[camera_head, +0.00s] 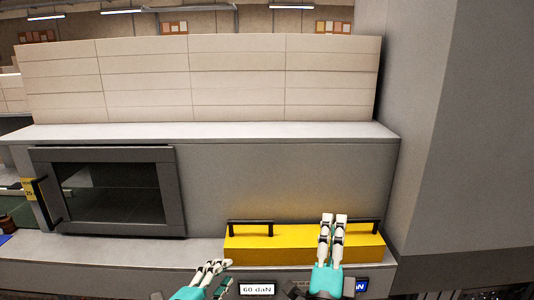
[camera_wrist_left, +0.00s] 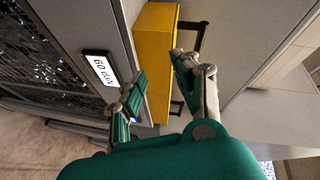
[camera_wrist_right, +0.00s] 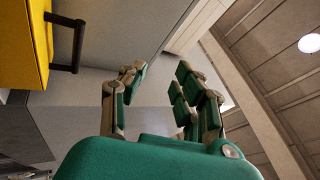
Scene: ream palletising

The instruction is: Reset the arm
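My left gripper (camera_head: 212,268) is low in the head view, in front of the left end of a yellow box (camera_head: 285,248). In the left wrist view its fingers (camera_wrist_left: 158,72) are apart with nothing between them. My right gripper (camera_head: 333,222) is raised and overlaps the right part of the yellow box in the head view. In the right wrist view its fingers (camera_wrist_right: 158,78) are spread and empty, with the yellow box (camera_wrist_right: 20,45) off to the left. The box has a black handle (camera_head: 250,222) at each end; neither gripper holds one.
The yellow box sits on a grey ledge (camera_head: 205,252) with a "60 daN" display (camera_head: 257,289) below it. A dark-framed glass door (camera_head: 110,190) is at left. Pale stacked blocks (camera_head: 235,80) stand on the upper shelf (camera_head: 220,132). A grey wall (camera_head: 460,140) bounds the right.

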